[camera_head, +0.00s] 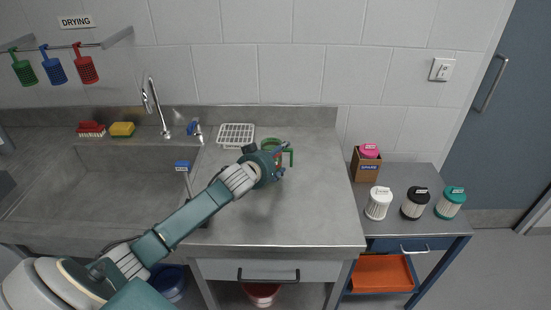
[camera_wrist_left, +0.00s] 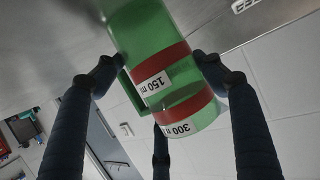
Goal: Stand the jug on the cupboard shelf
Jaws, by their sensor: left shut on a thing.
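The green jug (camera_wrist_left: 150,45) has red bands with white labels reading 150 and 300. It fills the middle of the left wrist view, between the dark fingers of my left gripper (camera_wrist_left: 160,75), which is shut on it. In the head view the left gripper (camera_head: 279,163) is over the back of the steel counter. I cannot tell whether the jug touches the counter. No cupboard shelf is clearly recognizable. My right gripper is not in view.
A sink (camera_head: 125,185) with a tap (camera_head: 157,105) is to the left. A side table (camera_head: 400,230) at right holds a cardboard box (camera_head: 366,169) and several lidded jars. The counter's front right is clear.

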